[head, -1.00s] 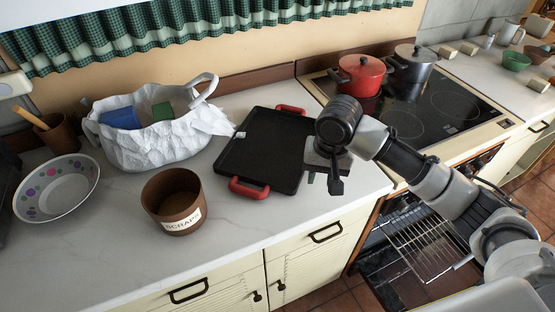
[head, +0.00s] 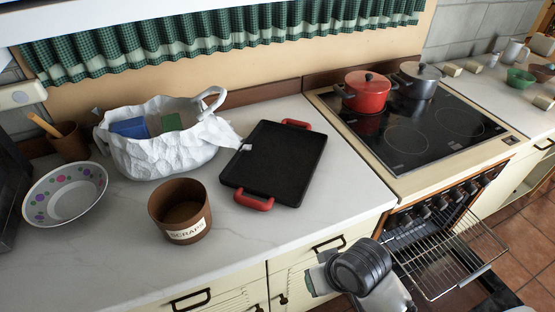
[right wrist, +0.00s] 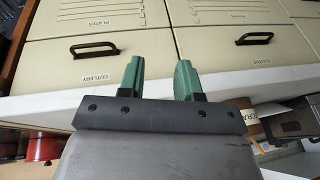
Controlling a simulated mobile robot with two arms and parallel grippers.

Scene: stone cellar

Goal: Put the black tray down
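The black tray (head: 276,160) has red handles at its two ends. In the head view it lies flat on the pale counter (head: 345,190), left of the cooktop, with no gripper touching it. My right gripper (head: 318,279) is low in front of the counter's drawers, below and right of the tray. In the right wrist view its two green-tipped fingers (right wrist: 160,78) stand apart with nothing between them. My left gripper is not in view.
A white basket (head: 160,150) with a cloth stands left of the tray, its cloth corner at the tray's edge. A brown scraps pot (head: 180,208) and a dotted bowl (head: 65,190) stand nearby. A red pot (head: 365,93) is on the cooktop. The oven rack (head: 450,260) sticks out at right.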

